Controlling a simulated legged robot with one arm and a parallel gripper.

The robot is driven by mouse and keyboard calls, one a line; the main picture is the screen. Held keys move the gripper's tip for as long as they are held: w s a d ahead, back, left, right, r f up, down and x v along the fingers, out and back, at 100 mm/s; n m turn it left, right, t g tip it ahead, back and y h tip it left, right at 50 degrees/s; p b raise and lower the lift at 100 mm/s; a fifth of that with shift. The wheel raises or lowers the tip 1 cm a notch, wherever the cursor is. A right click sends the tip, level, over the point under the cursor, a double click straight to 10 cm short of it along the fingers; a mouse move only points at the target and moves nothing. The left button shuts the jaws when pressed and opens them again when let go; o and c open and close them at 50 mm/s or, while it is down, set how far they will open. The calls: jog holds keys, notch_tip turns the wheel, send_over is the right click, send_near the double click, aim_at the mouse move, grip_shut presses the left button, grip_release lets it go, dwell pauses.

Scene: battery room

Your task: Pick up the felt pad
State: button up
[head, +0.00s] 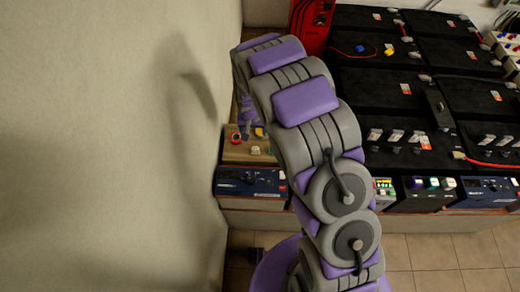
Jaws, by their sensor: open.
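My arm rises through the middle of the head view and bends over at the top left. Its end drops behind the upper links, so my gripper (248,122) shows only in part, small and dark, close to the pale wall. It is open, above a wooden surface (238,153) with small items on it. I cannot pick out the felt pad for certain. A small red round item (236,137), a yellow item (259,132) and a small pale item (255,150) lie near the gripper. My arm hides part of this surface.
The pale wall (110,150) stands close on the left. A dark blue device (248,181) sits at the shelf's front. A red case (312,25) stands behind my arm. Black battery blocks (380,90) with cables and small items fill the right. Tiled floor (440,252) is open at the front right.

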aim_at(255, 148)
jog(key=f+b, duration=0.1)
jog(key=f, duration=0.3)
jog(key=w+f+b, duration=0.1)
jog(key=f, duration=0.7)
jog(key=shift+w+f+b, duration=0.35)
jog(key=shift+b, duration=0.05)
jog(key=f, duration=0.1)
jog(key=f+b, duration=0.1)
jog(key=f, duration=0.1)
jog(key=f+b, duration=0.1)
jog(key=f, duration=0.1)
jog(key=shift+w+d, duration=0.2)
jog(key=shift+w, duration=0.15)
jog(key=c, duration=1.2)
jog(key=shift+r, duration=0.15)
notch_tip(255, 148, up, 10)
jog(key=p, duration=0.2)
jog(key=shift+p, duration=0.35)
jog(key=o, duration=0.5)
jog(key=c, duration=0.3)
